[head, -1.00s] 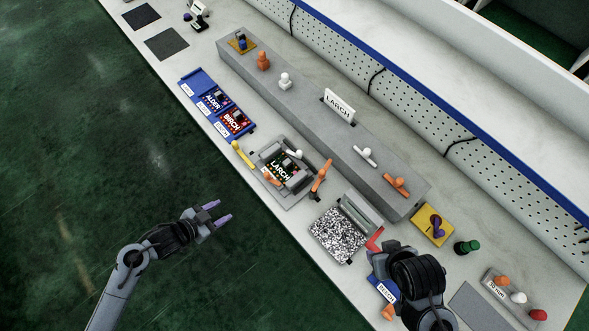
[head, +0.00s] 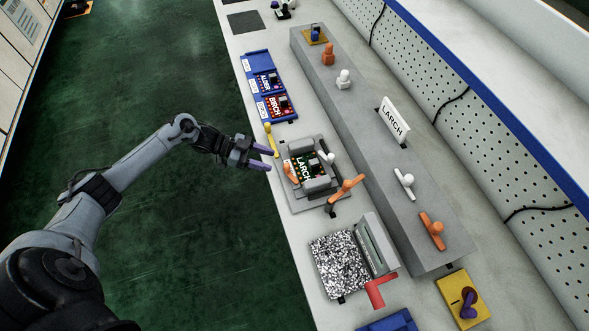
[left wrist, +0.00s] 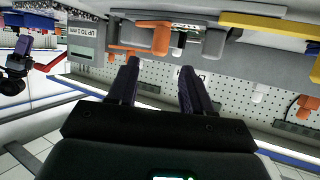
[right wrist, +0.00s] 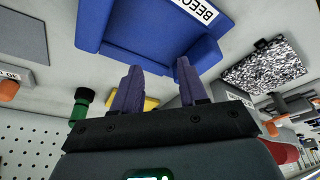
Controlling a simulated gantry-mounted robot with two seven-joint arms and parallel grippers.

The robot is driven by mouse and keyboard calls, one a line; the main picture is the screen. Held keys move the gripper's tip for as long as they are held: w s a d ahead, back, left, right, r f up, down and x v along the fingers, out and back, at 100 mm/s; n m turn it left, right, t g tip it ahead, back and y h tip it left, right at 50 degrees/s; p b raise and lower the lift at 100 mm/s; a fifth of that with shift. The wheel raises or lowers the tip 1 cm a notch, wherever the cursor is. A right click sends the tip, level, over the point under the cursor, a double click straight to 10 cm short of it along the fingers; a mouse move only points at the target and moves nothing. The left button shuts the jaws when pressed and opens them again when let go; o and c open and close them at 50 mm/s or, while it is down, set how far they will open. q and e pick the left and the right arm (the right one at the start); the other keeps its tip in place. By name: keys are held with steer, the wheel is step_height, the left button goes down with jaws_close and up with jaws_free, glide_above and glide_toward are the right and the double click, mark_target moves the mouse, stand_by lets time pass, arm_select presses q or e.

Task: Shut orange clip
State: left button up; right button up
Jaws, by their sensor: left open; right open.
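The grey fixture (head: 318,200) holds a green LARCH board (head: 306,166). A small orange clip (head: 291,173) stands at the fixture's near-left side, and a longer orange lever (head: 347,188) is at its right corner. A white clip (head: 327,158) is at the far side. My left gripper (head: 272,160) is open and empty, just left of the fixture and apart from the orange clip. In the left wrist view, the orange clip (left wrist: 160,37) is beyond the fingertips. My right gripper (right wrist: 157,66) is open and empty, facing a blue tray (right wrist: 150,40); it is outside the head view.
A yellow lever (head: 270,139) stands at the fixture's upper-left corner, close to my left fingers. A blue rack (head: 257,66) with boards is behind it. A speckled panel (head: 338,263) and red handle (head: 374,292) are in front. A grey ledge (head: 375,150) runs along the right.

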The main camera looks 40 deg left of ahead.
mark_target(292, 173)
arm_select(q)
steer(key=x, duration=0.9)
steer(key=shift+w+d+b, duration=0.1)
steer(key=shift+d+b, duration=0.15)
steer(key=shift+b, duration=0.05)
arm_select(e)
steer(key=shift+d+f, duration=0.2)
steer(key=shift+f, duration=0.1)
